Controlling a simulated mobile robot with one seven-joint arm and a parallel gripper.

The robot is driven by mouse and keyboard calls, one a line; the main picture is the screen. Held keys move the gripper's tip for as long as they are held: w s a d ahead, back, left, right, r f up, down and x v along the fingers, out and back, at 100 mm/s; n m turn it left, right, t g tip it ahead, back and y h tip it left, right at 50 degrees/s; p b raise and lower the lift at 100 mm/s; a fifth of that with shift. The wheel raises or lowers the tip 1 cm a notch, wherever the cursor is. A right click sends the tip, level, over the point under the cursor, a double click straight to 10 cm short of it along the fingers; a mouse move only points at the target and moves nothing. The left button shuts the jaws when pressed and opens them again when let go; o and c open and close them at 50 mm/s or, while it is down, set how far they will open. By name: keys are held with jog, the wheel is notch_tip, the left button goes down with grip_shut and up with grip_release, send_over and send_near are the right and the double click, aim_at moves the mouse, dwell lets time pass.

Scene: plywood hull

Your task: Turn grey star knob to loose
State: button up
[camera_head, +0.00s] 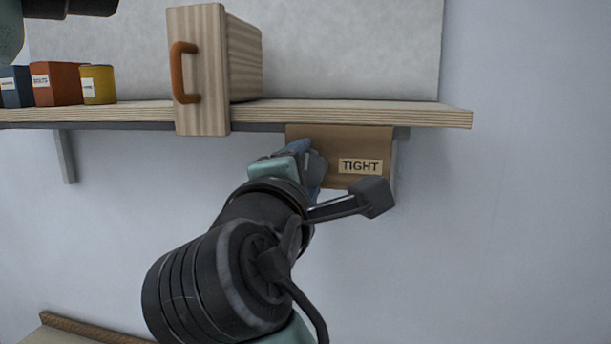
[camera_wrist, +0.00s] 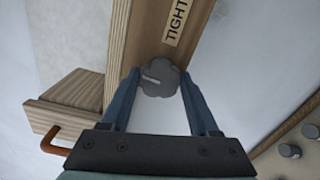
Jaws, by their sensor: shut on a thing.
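The grey star knob (camera_wrist: 160,78) is on a brown panel (camera_wrist: 144,35) and has a short pale mark pointing left in the wrist view. A "TIGHT" label (camera_wrist: 175,22) is on the panel, and it also shows in the head view (camera_head: 360,166) to the right of the knob. My gripper (camera_wrist: 160,84) has its blue fingers on opposite sides of the knob and is shut on it. In the head view my gripper (camera_head: 308,167) covers most of the knob and the panel's left part.
The panel hangs under a wooden shelf (camera_head: 350,112). A wooden box with an orange handle (camera_head: 177,72) juts over the shelf edge, up and left of my gripper. Blue, red and yellow containers (camera_head: 98,84) stand at the shelf's left. The wall right of the panel is clear.

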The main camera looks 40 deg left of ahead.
jog(key=shift+f+n, duration=0.1)
jog(key=shift+n, duration=0.5)
jog(key=o, duration=1)
jog(key=shift+s, duration=0.1)
jog(key=shift+b+v, duration=3.1)
jog(key=shift+v, duration=3.3)
jog(key=shift+d, duration=0.1)
